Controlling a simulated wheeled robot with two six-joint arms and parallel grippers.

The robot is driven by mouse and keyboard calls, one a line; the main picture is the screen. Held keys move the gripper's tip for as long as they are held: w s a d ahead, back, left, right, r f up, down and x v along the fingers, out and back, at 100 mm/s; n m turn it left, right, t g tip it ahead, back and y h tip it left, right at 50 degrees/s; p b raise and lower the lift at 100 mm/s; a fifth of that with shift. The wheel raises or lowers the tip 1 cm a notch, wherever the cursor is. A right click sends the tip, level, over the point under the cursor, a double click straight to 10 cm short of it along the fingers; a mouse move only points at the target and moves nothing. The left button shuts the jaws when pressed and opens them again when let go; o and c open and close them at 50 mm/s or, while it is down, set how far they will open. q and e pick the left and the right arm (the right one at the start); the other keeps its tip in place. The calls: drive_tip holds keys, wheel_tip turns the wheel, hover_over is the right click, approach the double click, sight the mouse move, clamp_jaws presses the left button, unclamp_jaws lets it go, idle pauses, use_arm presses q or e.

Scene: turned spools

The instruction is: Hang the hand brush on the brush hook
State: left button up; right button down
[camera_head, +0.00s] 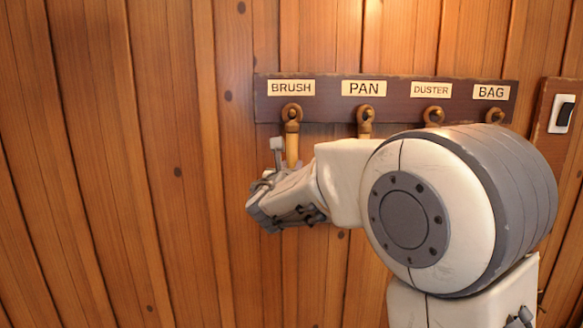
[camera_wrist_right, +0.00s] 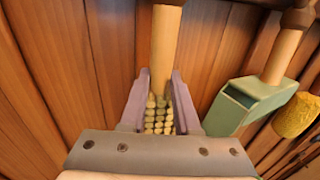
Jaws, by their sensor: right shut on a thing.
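The hand brush shows a pale wooden handle (camera_head: 292,150) rising from behind my right gripper (camera_head: 285,200) in the head view. In the right wrist view the handle (camera_wrist_right: 166,50) stands upright, with pale bristle tufts (camera_wrist_right: 158,116) between the fingers. My right gripper is shut on the brush. The brush hook (camera_head: 291,113) is under the BRUSH label (camera_head: 291,88), and the handle's top meets it in the picture. I cannot tell whether the handle hangs on the hook or is just in front of it. My left gripper is out of view.
The dark hook board (camera_head: 330,87) also has PAN, DUSTER and BAG hooks. In the right wrist view a green dustpan (camera_wrist_right: 246,104) hangs close to the right of my gripper, with a yellow duster (camera_wrist_right: 300,116) beyond. A light switch (camera_head: 562,113) is at far right. The plank wall at left is bare.

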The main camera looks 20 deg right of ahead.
drive_tip(key=c, duration=0.6)
unclamp_jaws()
drive_tip(key=shift+o, duration=0.2)
drive_tip(key=b+v, duration=0.4)
drive_tip(key=v, duration=0.6)
drive_tip(key=s+a+f+m+g+y, duration=0.1)
drive_tip(key=s+f+m+g, duration=0.25)
drive_tip(key=f, duration=0.35)
drive_tip(key=s+a+f+m+g+y+b, duration=0.1)
drive_tip(key=s+a+f+m+g+y, duration=0.15)
drive_tip(key=s+f+m, duration=0.4)
drive_tip(key=s+a+f+m+g, duration=0.1)
drive_tip(key=s+f+m+g, duration=0.15)
drive_tip(key=f, duration=0.65)
drive_tip(key=s+a+f+m+g+y, duration=0.2)
drive_tip(key=s+a+f+m, duration=0.3)
drive_tip(key=s, duration=0.4)
drive_tip(key=s+a+f+m+g+y+b, duration=0.1)
drive_tip(key=s+a+f+m+g+y, duration=0.2)
drive_tip(key=s, duration=0.6)
wheel_tip(320, 180, down, 2)
drive_tip(key=a+m+g, duration=0.1)
drive_tip(key=m+g, duration=0.1)
drive_tip(key=m, duration=0.1)
drive_tip(key=shift+s+a+y, duration=0.35)
